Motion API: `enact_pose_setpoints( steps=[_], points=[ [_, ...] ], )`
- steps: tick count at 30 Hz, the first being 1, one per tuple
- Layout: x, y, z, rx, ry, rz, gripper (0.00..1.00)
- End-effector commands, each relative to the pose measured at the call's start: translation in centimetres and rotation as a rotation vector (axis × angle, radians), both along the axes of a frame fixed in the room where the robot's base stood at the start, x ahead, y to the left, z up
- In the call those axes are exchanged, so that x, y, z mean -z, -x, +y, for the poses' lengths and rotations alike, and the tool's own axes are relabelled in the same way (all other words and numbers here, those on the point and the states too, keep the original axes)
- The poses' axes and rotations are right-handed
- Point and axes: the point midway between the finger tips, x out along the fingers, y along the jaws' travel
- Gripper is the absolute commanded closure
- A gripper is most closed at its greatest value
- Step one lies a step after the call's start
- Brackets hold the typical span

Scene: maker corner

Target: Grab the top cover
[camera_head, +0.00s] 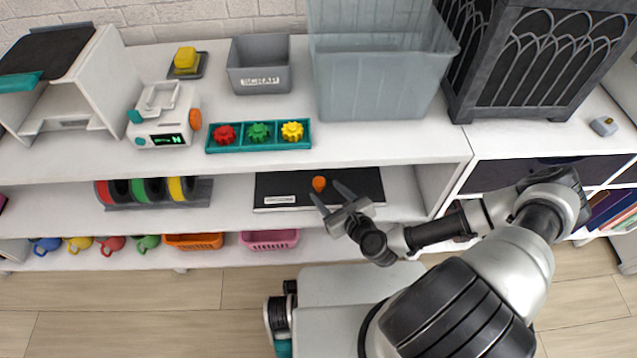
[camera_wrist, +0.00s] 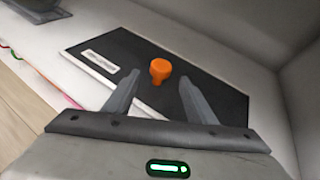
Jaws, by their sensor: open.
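A flat black panel (camera_head: 285,184), which looks like the top cover, lies on the middle shelf. It has a light front edge, a white label at its front left and an upright orange knob (camera_head: 319,184) near its middle. In the wrist view the panel (camera_wrist: 130,50) lies beyond my fingers, and the knob (camera_wrist: 160,68) shows between and just past the fingertips. My gripper (camera_head: 325,191) is open and empty, its fingers reaching in over the panel's front from the right. It also shows in the wrist view (camera_wrist: 160,80). I cannot tell the exact gap to the knob.
The upper shelf board (camera_head: 390,150) overhangs the panel from behind. Spools (camera_head: 150,190) stand to the left on the same shelf; a side wall (camera_head: 437,185) closes it at right. Above are a grey scrap bin (camera_head: 259,80), a gear tray (camera_head: 258,146) and a clear tub (camera_head: 380,85).

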Motion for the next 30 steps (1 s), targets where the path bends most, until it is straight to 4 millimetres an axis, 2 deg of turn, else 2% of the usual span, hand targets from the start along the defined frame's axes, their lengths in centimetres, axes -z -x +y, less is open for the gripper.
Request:
enact_pose_setpoints(
  steps=[5,13,22,23,30],
  points=[
    [0.4,-1.1,0.6,-0.003,0.0,-0.002,0.49],
    [1.5,-4.3,2.2,-0.001,0.001,-0.002,0.49],
    [1.6,-4.8,2.4,0.0,0.0,-0.002,0.49],
    [1.6,-4.8,2.3,0.0,0.0,-0.002,0.52],
    [1.6,-4.8,2.3,0.0,0.001,-0.002,0.93]
  ],
)
